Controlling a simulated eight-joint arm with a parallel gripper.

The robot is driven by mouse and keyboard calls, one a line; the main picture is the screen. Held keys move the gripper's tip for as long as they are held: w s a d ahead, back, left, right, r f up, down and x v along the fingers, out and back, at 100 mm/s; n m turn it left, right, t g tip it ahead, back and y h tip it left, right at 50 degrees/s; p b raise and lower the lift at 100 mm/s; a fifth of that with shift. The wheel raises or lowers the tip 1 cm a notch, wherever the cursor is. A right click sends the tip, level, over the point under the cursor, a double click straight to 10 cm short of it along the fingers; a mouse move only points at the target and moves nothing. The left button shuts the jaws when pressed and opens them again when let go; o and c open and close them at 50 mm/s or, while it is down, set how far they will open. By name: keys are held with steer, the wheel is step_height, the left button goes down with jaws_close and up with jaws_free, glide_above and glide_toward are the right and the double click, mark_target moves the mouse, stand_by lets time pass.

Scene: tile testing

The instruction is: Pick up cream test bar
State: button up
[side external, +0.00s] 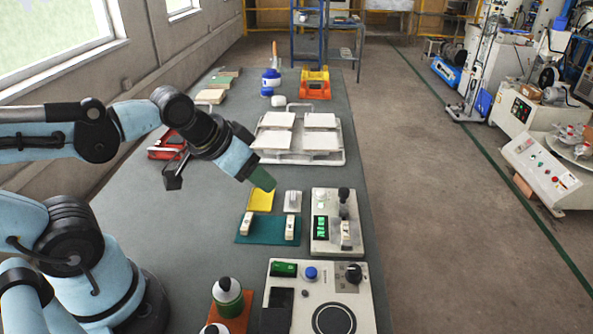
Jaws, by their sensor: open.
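Two cream test bars lie on a teal mat (268,229): a left bar (247,223) and a right bar (290,227). Another cream bar (346,231) is on the grey tester (322,247) to the right of the mat. A small pale piece on a grey block (293,200) lies behind the mat. My gripper (263,181) is open, above the table behind the mat and near a yellow pad (261,199). It is apart from the bars. Its fingertips are too small to make out well, and nothing shows held in it.
A white rack with pale tiles (299,157) stands behind my gripper. A white control panel (318,300) is at the front right. A bottle (228,297) stands on an orange mat at the front. Orange and blue items are farther back. Bare table lies left of the teal mat.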

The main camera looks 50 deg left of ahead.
steer(key=shift+c, duration=0.4)
steer(key=n+g, duration=0.7)
steer(key=n, duration=0.2)
glide_above(345, 225)
steer(key=f, duration=0.1)
step_height(345, 225, down, 11)
steer(key=shift+f, duration=0.2)
steer(key=shift+c, duration=0.2)
jaws_close()
